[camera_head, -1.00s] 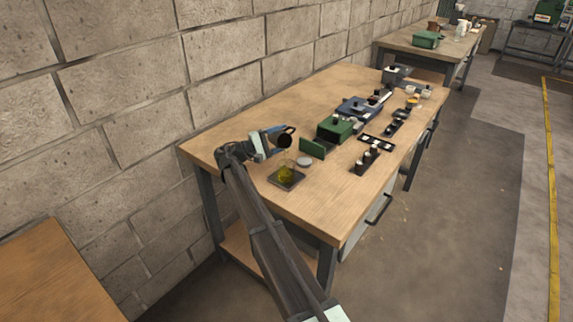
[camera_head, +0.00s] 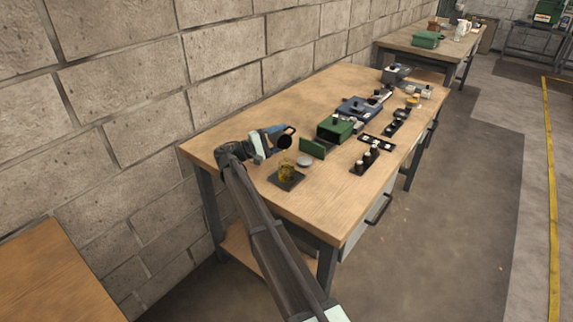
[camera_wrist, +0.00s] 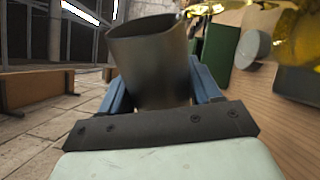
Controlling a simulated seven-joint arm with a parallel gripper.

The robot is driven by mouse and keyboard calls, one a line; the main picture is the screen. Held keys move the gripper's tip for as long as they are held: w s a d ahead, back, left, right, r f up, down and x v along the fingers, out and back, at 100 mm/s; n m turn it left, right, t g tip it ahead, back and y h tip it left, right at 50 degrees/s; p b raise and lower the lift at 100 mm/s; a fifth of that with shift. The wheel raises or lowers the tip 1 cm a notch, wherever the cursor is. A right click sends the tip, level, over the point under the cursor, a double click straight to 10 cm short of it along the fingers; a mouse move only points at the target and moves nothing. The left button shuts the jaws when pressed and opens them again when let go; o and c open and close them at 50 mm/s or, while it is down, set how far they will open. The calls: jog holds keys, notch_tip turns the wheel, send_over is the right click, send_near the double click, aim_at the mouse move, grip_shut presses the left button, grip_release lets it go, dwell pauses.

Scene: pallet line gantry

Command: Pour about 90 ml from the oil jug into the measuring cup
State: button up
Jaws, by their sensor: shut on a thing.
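The oil jug (camera_head: 284,142) is a dark, metallic vessel, tipped over with its open mouth toward the cup side. My gripper (camera_head: 264,141) is shut on it; in the wrist view blue fingers flank the jug (camera_wrist: 150,68). The clear measuring cup (camera_head: 287,171) stands upright below and in front of the jug, on a dark square plate (camera_head: 296,184). It holds yellow oil. In the wrist view the cup (camera_wrist: 298,40) is cut off at the upper right, and a thin yellow streak shows between the jug's rim and it. The jug's inside is too dark to read.
A grey round disc (camera_head: 304,161) lies beside the cup. A green panel (camera_head: 312,148) and a green box (camera_head: 335,128) stand to the right. The bench's left front corner is clear.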

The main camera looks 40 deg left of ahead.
jog(key=shift+f+n, duration=0.35)
jog(key=shift+n, duration=0.85)
jog(key=shift+r+n+y, duration=0.3)
jog(key=shift+n+y, duration=0.1)
jog(key=shift+n, duration=0.3)
jog(key=shift+s+d+r+n, duration=0.1)
jog(key=shift+r+n, duration=0.1)
jog(key=shift+n, duration=0.35)
jog(key=shift+s+d+r+n, duration=0.1)
jog(key=shift+r+n, duration=0.05)
jog(key=shift+n, duration=0.4)
jog(key=shift+n+y, duration=0.4)
jog(key=shift+n, duration=0.5)
jog(key=shift+w, duration=0.1)
jog(key=shift+a+f, duration=0.1)
